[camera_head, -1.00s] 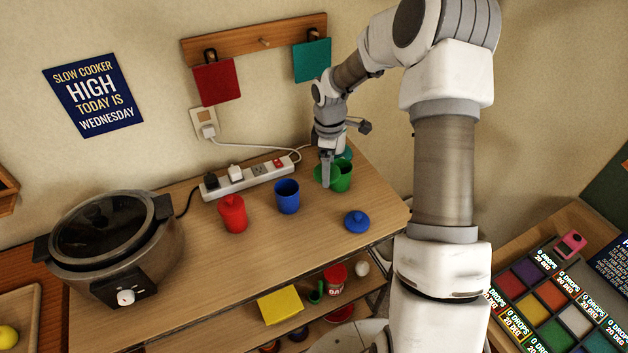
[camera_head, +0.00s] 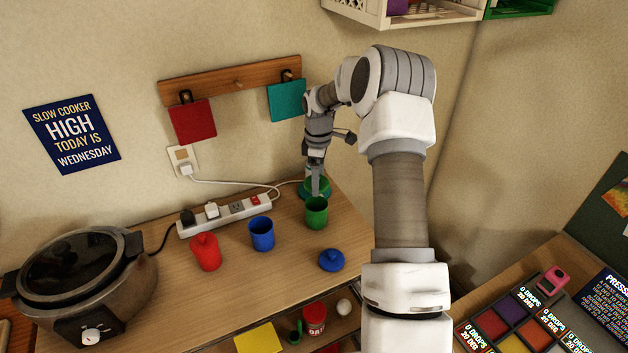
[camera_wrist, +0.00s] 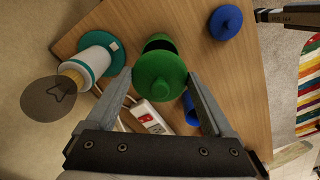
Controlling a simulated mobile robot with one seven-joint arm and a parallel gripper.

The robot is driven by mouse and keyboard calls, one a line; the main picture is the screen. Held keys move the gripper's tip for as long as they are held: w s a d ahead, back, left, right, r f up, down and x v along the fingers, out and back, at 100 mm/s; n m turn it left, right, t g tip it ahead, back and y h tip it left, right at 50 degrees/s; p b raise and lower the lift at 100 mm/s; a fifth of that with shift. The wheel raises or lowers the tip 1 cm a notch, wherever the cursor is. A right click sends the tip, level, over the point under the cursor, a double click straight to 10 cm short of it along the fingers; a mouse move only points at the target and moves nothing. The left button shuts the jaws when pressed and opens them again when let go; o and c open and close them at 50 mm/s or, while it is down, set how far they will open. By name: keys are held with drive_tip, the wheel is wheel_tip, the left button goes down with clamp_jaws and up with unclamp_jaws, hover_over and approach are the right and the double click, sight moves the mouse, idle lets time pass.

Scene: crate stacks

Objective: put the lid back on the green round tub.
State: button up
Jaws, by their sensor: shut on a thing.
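The green round tub (camera_head: 316,214) stands open on the wooden counter, behind the blue lid. My gripper (camera_head: 315,190) is just behind and above the tub, shut on the green lid (camera_wrist: 160,80). In the wrist view the lid lies between the two fingers, its knob facing the camera. The tub (camera_wrist: 160,43) shows beyond the lid, partly covered by it. The lid appears apart from the tub, though the exact gap is hard to tell.
A blue cup (camera_head: 262,234) and a red lidded tub (camera_head: 205,252) stand to the left. A blue lid (camera_head: 332,260) lies in front. A power strip (camera_head: 225,217) runs behind. A teal-and-white item (camera_wrist: 98,58) stands close by. A slow cooker (camera_head: 80,280) fills the left.

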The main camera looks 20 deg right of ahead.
wheel_tip(320, 180, down, 6)
drive_tip(key=b, duration=0.3)
drive_tip(key=shift+f+b, duration=0.15)
drive_tip(key=shift+b, duration=0.15)
drive_tip(key=shift+f+b, duration=0.15)
drive_tip(key=shift+b, duration=0.15)
idle(2.0)
drive_tip(key=o, duration=1)
drive_tip(key=shift+o, duration=0.2)
drive_tip(key=shift+r+p, duration=2.1)
drive_tip(key=shift+r, duration=1.45)
